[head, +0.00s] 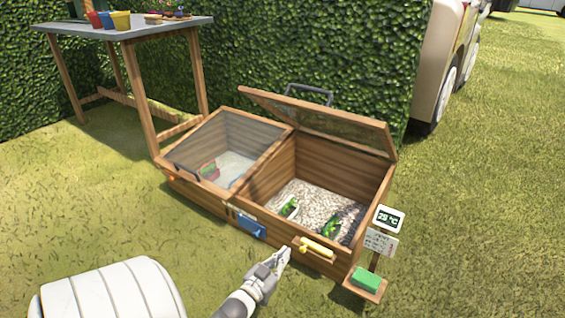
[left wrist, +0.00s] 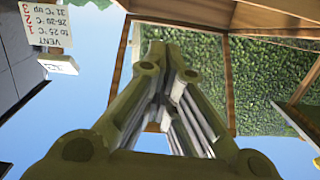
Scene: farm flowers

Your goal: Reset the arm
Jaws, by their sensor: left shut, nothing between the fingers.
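My left gripper (head: 283,256) is shut and empty in the head view. It is in front of the wooden cold frame (head: 215,202), just left of and below the yellow object (head: 317,246) on a small front ledge, apart from it as far as I can see. The gripper's linkage fills the middle of the left wrist view, with nothing held between the fingers. My right gripper is in neither view.
The cold frame's right lid (head: 320,125) stands raised; its left lid (head: 225,145) is down. Signs (head: 381,241) and a green block (head: 367,279) stand at the right corner. A table (head: 150,28) with pots is behind left. Open grass surrounds the front.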

